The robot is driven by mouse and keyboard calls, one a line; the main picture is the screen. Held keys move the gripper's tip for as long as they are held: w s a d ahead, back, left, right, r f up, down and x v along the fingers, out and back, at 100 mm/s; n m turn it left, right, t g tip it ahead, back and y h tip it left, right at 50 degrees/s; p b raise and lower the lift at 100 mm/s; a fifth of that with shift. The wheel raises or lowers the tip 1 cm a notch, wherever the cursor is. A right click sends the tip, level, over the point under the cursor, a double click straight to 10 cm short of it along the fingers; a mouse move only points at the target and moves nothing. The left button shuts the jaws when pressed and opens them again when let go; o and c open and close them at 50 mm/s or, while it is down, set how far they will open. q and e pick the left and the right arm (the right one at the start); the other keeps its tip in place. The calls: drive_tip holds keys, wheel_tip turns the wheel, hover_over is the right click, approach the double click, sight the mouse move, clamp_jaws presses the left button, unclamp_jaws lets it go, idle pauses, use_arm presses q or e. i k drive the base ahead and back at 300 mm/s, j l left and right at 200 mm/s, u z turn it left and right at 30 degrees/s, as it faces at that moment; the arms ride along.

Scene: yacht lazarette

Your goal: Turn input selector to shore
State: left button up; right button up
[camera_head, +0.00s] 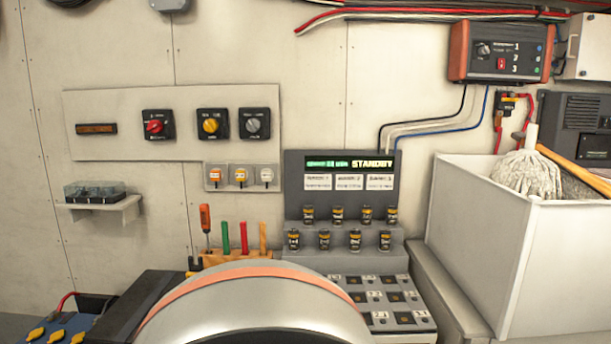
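Three rotary selectors sit on a pale wall panel (100,105): a red knob (155,126), a yellow knob (210,125) and a grey knob (253,125), each on a black plate. An orange-edged box (465,55) at the upper right has a small dark knob (483,49), a red switch (501,64) and the numbers 1, 2 and 3. The labels are too small to read, so I cannot tell which knob is the input selector or where it points. Neither gripper is in view.
A grey console (294,180) reads "STANDBY". A rack (235,257) holds a screwdriver and coloured tools. A white bin (475,220) with a mop stands right. A large silver curved shape with an orange band hides the bottom middle. The wall before the knobs is clear.

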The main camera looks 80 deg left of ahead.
sight(253, 125)
drive_tip(key=u, duration=3)
